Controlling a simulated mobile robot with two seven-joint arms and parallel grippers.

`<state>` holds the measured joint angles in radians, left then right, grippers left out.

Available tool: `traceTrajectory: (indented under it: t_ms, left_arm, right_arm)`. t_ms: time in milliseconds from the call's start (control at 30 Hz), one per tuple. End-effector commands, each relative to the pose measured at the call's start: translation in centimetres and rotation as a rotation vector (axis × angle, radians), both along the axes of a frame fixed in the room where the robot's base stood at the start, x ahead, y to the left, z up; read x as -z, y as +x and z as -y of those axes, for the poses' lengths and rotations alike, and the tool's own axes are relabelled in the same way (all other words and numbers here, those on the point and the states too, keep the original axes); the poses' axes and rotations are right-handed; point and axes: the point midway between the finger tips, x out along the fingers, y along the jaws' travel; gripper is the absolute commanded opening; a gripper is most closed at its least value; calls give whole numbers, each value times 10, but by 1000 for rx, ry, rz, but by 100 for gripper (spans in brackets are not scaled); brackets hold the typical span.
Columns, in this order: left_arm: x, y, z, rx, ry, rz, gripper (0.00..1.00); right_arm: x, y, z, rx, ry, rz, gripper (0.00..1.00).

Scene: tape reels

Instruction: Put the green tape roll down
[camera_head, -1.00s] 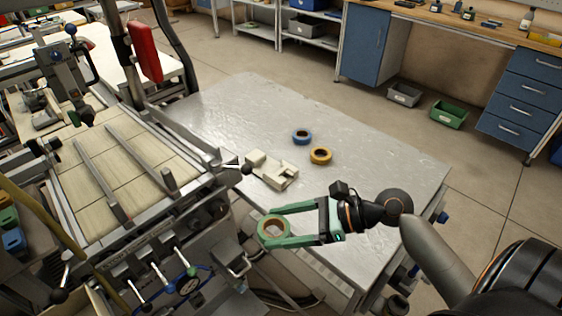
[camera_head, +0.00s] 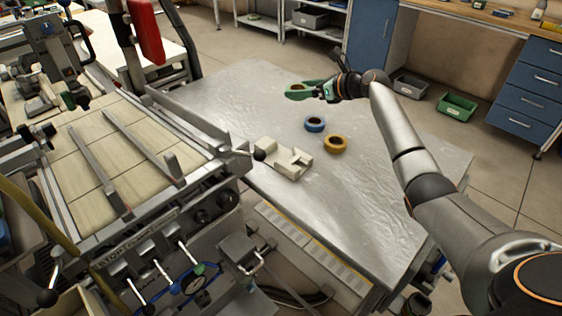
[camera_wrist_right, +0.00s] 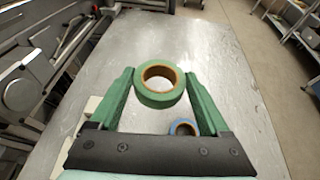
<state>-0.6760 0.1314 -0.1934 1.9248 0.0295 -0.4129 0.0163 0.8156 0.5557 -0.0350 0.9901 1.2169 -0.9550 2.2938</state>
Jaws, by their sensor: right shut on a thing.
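The green tape roll (camera_wrist_right: 159,96) has a brown core and sits between the green fingers of my right gripper (camera_wrist_right: 160,88) in the wrist view. In the head view my right gripper (camera_head: 297,90) reaches over the back part of the metal table (camera_head: 225,95), with the roll between its fingers. The fingers are shut on the roll. The roll looks held above the table, but the exact height is hard to tell. My left gripper is not in view.
A cream dispenser-like block (camera_head: 284,158) stands at the left edge beside the large machine (camera_head: 110,170). The table's right side is clear.

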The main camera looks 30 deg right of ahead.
Motion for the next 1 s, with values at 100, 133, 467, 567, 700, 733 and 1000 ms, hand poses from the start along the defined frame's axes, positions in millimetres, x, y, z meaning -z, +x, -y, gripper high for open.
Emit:
traceTrajectory:
  t_ms: [100,133,467,567,700,733,1000]
  left_arm:
    - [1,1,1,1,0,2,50]
    - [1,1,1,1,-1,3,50]
    - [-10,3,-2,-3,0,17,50]
    - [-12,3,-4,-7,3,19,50]
    - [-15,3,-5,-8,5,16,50]
    - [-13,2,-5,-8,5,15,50]
    - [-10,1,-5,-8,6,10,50]
  right_arm:
    - [-6,6,8,20,3,0,26]
    - [-6,6,8,23,2,-1,26]
    - [13,-23,-25,21,-1,-3,26]
    - [22,-36,-40,21,-2,-4,26]
    - [37,-57,-63,20,2,-4,26]
    - [46,-60,-66,20,2,-7,26]
    - [80,-78,-88,24,2,-1,26]
